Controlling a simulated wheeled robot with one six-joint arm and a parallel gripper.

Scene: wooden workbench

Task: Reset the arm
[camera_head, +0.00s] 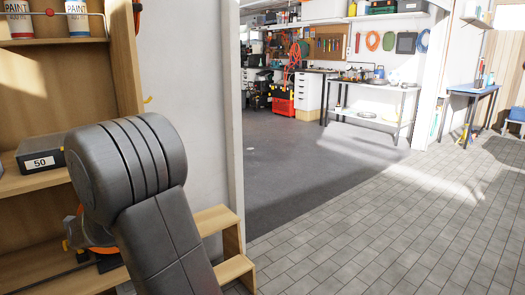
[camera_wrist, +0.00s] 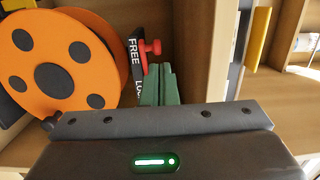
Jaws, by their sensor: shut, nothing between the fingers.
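In the wrist view my gripper (camera_wrist: 160,70) shows as two green fingers pressed together, shut and empty. Its dark body fills the bottom of that view. The fingertips appear close to a red knob (camera_wrist: 153,47) on a black lever plate marked FREE and LOCK (camera_wrist: 137,55); I cannot tell whether they touch. In the head view my grey arm is raised in the left foreground, and my gripper is not visible there.
An orange reel (camera_wrist: 75,45) with dark round spots stands left of the fingers. Wooden shelving (camera_head: 120,60) is close on the left, with paint cans (camera_head: 77,18) and a box marked 50 (camera_head: 40,162). Small wooden steps (camera_head: 235,268) stand beside it. The tiled floor (camera_head: 350,235) to the right is clear.

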